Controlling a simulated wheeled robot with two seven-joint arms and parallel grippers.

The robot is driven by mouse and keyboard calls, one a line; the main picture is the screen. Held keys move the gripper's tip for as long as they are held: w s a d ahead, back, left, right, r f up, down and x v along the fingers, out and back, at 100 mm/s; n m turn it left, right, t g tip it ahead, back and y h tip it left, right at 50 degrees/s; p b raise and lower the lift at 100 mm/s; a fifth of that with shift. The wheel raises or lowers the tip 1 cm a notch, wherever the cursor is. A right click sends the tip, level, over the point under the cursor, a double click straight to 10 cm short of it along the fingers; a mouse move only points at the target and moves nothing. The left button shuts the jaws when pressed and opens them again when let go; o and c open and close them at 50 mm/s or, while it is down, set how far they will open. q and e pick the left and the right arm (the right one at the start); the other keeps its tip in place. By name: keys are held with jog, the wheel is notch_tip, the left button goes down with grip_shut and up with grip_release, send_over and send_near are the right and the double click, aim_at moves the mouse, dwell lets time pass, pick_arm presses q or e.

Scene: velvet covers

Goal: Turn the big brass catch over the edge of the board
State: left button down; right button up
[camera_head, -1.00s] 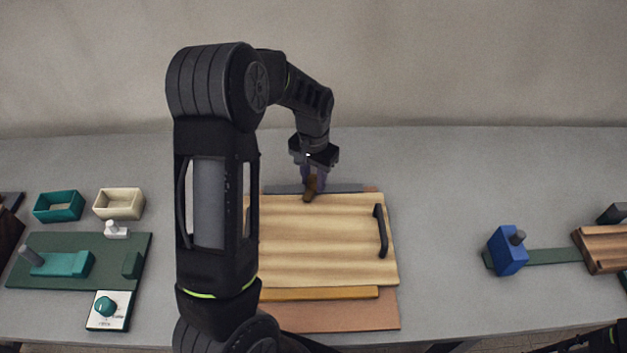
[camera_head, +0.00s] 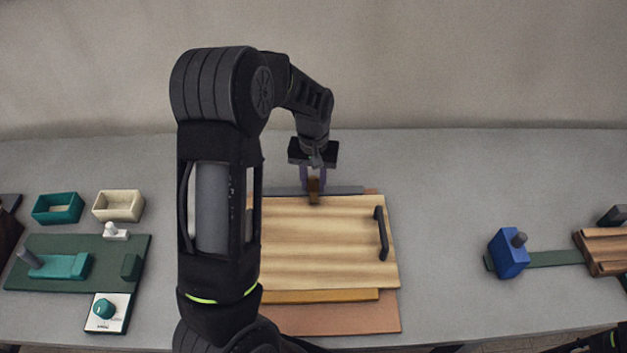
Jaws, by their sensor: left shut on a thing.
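The wooden board (camera_head: 320,245) lies in the middle of the table, with a black handle (camera_head: 381,233) on its right side. The brass catch (camera_head: 314,190) is at the middle of the board's far edge, its near end reaching over the edge. My left gripper (camera_head: 313,183) comes down from above and is shut on the catch. The fingers hide part of the catch. My left arm covers the board's left side. My right gripper is not in view.
A brown base (camera_head: 350,318) and a yellow strip (camera_head: 330,296) show below the board's near edge. Teal (camera_head: 57,208) and cream (camera_head: 118,205) boxes and a green panel (camera_head: 50,250) stand left. A blue block (camera_head: 508,253) stands right. Table between is clear.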

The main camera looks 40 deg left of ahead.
aim_at(314, 180)
pick_arm(q)
jog(key=c, duration=1.1)
grip_release()
jog(key=shift+o, duration=0.2)
jog(key=shift+r, duration=0.1)
notch_tip(314, 180, up, 8)
jog(key=shift+f+b, duration=0.15)
jog(key=shift+b, duration=0.2)
